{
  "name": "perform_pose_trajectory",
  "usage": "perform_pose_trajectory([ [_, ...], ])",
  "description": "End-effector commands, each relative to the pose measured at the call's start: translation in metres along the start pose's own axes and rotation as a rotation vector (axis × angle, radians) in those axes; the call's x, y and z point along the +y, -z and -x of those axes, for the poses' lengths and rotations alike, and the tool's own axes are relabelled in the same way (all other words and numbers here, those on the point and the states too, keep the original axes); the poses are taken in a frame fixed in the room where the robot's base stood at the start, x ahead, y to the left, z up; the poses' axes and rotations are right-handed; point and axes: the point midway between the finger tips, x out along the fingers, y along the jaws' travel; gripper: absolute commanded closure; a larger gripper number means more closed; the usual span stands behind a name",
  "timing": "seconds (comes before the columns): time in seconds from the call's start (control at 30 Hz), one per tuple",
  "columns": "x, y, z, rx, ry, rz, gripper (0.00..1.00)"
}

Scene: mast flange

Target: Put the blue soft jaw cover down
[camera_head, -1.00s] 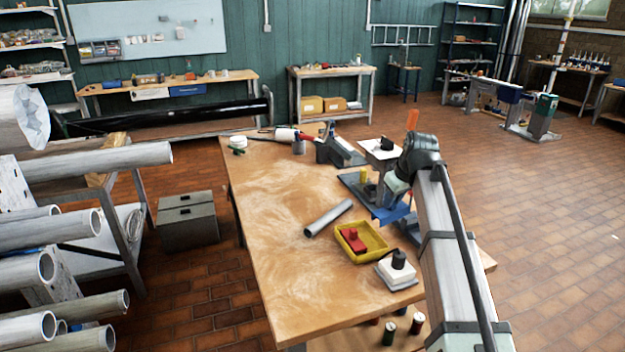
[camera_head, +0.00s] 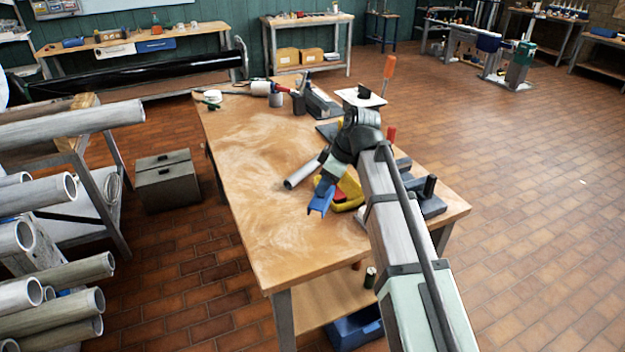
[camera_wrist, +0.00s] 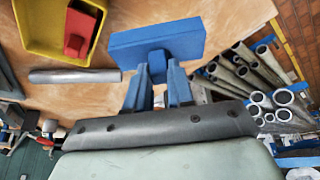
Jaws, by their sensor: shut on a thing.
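The blue soft jaw cover (camera_wrist: 155,45) is a blue block with a tab, held at the tips of my gripper in the wrist view. In the head view the cover (camera_head: 321,196) hangs at the end of my arm, in front of the yellow tray. My gripper (camera_wrist: 160,75) has blue fingers shut on the cover's tab. The wooden bench top (camera_head: 255,190) lies beneath, and the cover appears above it. I cannot tell the exact height.
The yellow tray (camera_wrist: 45,50) with a red jaw cover (camera_wrist: 80,28) and a grey tube (camera_wrist: 75,76) lie near the gripper. The tube also shows in the head view (camera_head: 302,172). The left and front of the bench are bare. Racked pipes (camera_head: 60,225) stand left.

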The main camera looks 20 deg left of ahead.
Motion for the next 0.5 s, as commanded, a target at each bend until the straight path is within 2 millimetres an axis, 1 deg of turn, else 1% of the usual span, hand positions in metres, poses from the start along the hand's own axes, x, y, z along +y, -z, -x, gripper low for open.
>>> perform_pose_trajectory([
  [0.1, -0.001, -0.008, -0.017, -0.002, 0.001, -0.002, 1.00],
  [0.23, -0.001, -0.016, -0.035, -0.002, 0.000, -0.003, 1.00],
  [0.5, 0.000, -0.023, -0.051, -0.001, -0.001, -0.003, 1.00],
])
